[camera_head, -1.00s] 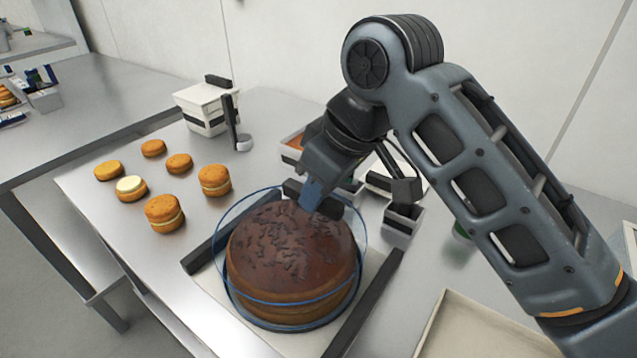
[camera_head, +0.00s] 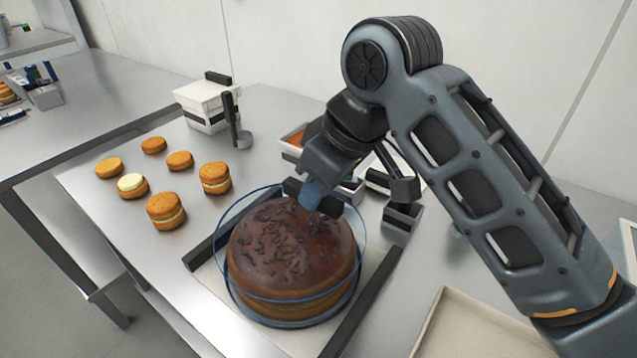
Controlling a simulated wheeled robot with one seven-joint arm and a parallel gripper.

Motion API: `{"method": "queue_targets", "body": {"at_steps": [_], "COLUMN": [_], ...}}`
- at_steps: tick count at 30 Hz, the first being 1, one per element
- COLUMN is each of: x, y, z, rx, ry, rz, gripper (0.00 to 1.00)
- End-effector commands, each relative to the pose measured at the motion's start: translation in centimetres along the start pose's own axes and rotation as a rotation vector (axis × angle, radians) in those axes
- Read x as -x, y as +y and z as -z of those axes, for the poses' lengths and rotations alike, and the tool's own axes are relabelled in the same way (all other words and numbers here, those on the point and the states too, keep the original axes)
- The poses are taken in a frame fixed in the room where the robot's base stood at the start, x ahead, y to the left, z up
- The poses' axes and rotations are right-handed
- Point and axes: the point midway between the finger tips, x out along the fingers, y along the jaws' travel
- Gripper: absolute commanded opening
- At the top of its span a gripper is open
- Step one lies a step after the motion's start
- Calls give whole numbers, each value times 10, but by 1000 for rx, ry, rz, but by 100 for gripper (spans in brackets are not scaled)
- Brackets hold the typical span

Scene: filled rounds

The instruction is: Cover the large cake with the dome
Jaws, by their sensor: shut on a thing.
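The large cake (camera_head: 285,255) is round, brown and layered, with dark shavings on top. It sits on a pale board (camera_head: 352,303) between two dark bars. The dome (camera_head: 362,225) is clear with a blue rim and surrounds the cake in the picture; its lower blue ring crosses the cake's front. Whether its rim touches the board all round, I cannot tell. My gripper (camera_head: 311,197) is above the back of the cake, shut on the blue knob of the dome. The knob is partly hidden between the fingers.
Several small cakes (camera_head: 166,211) stand on the steel table left of the dome. A white lidded box (camera_head: 204,107) is at the back. Small containers (camera_head: 402,222) stand right of my gripper, and a beige tray (camera_head: 478,328) lies at the front right.

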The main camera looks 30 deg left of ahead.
Motion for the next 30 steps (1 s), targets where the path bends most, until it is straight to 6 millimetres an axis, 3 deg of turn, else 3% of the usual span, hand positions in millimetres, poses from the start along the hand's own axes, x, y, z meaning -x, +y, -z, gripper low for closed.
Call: {"method": "queue_targets", "body": {"at_steps": [27, 28, 30], "x": [-4, -4, -4], "y": [0, 0, 0], "z": [-2, -2, -2], "rx": [1, 1, 1], "ry": [0, 0, 0], "rz": [-1, -1, -1], "gripper": [0, 22, 29]}}
